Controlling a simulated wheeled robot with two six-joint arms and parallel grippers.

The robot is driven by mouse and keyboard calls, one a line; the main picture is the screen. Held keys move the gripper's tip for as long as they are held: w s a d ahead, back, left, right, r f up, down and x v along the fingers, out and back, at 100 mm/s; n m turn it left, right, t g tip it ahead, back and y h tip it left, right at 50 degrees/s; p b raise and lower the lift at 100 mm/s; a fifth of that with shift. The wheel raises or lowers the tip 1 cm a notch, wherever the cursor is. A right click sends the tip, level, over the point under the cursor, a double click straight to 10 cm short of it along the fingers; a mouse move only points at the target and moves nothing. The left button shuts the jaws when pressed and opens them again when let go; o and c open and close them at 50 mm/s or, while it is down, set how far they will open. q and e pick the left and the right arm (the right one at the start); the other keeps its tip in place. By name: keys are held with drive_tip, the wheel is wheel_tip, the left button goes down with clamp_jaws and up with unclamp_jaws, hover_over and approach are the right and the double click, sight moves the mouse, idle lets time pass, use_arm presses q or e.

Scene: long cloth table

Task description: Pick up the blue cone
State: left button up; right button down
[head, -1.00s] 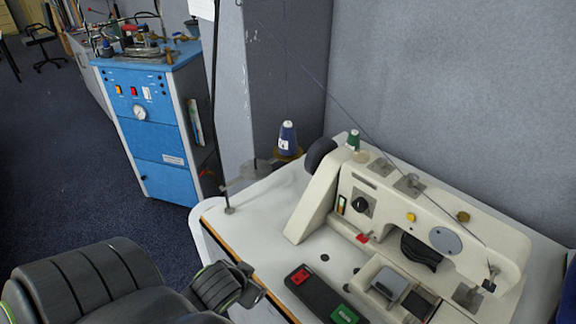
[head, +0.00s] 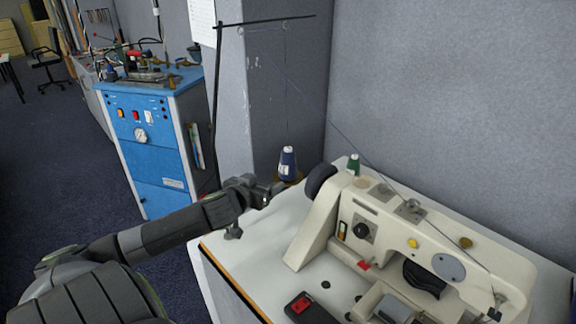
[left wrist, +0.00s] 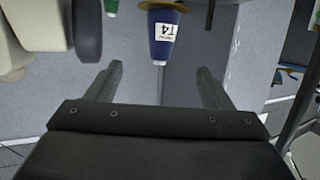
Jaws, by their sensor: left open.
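The blue cone (head: 287,163) is a thread spool with a white label, standing on a brown round holder behind the sewing machine in the head view. My left gripper (head: 268,190) is just to the left of and a little below the cone, apart from it. In the left wrist view the cone (left wrist: 164,38) appears upside down, ahead of the two spread, empty fingers (left wrist: 160,85) and roughly midway between them. My right gripper is in neither view.
A cream sewing machine (head: 395,235) stands on the white table (head: 312,275), with its dark handwheel (head: 320,180) close right of the cone. A green spool (head: 354,164) stands further right. A thin black thread stand (head: 215,100) rises at the left. A blue cabinet (head: 150,150) is beyond.

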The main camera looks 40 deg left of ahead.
use_arm(q)
approach(285, 167)
drive_tip(key=p+x, duration=0.1)
drive_tip(key=x, duration=0.4)
drive_tip(key=shift+d+f, duration=0.15)
drive_tip(key=shift+w+a, duration=0.25)
drive_tip(key=shift+w, duration=0.25)
drive_tip(key=shift+p+x, duration=0.5)
drive_tip(key=shift+x, duration=1.6)
drive_tip(key=shift+f, duration=0.1)
drive_tip(key=c, duration=1.2)
